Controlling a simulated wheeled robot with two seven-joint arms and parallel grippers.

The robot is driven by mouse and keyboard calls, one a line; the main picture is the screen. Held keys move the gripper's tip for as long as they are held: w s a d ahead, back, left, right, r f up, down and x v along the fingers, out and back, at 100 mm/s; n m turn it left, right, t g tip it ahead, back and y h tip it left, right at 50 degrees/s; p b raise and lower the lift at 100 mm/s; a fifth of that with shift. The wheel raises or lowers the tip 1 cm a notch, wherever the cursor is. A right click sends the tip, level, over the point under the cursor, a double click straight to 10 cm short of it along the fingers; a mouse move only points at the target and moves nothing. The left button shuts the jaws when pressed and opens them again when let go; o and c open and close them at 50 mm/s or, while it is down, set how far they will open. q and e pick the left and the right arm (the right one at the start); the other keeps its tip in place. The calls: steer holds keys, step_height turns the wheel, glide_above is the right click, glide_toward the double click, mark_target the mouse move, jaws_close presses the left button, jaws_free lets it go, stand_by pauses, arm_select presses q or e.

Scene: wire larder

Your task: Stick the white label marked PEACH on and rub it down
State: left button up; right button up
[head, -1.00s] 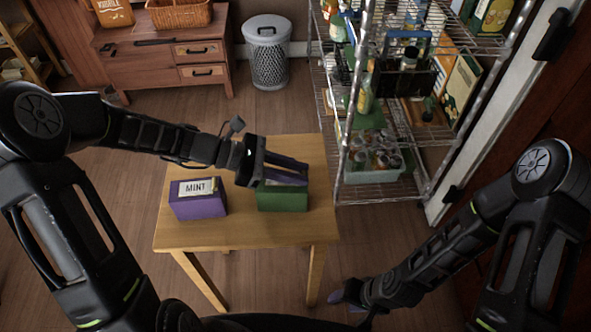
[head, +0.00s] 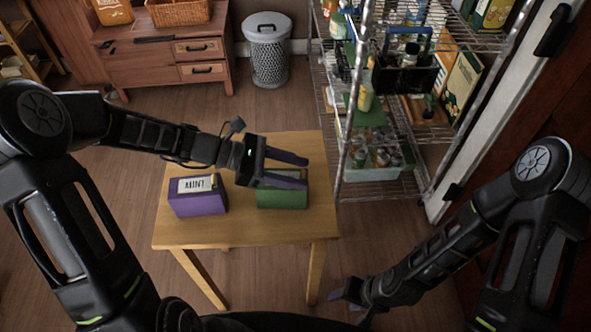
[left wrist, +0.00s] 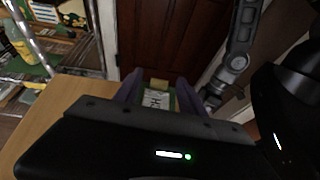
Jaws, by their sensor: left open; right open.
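A green box (head: 283,199) stands on the right part of the wooden table. My left gripper (head: 303,171) is open just above it, fingers pointing right, and hides part of its top. In the left wrist view a white label (left wrist: 156,98) with dark letters shows between the fingers, over the green box (left wrist: 172,103). The letters are too small to read, and I cannot tell whether the label is stuck flat. A purple box (head: 198,204) to the left bears another white label (head: 196,184). My right gripper (head: 343,294) is open and empty, low beside the table.
The wooden table (head: 240,236) has clear room in front of and behind the boxes. A wire rack (head: 352,110) with bottles and a crate stands close at right. A drawer cabinet (head: 165,55) and a lidded bin (head: 267,65) stand at the back.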

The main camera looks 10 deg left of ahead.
arm_select(q)
steer(key=shift+a, duration=0.1)
steer(key=v, duration=0.7)
steer(key=shift+s+a+r, duration=0.1)
steer(key=shift+a, duration=0.2)
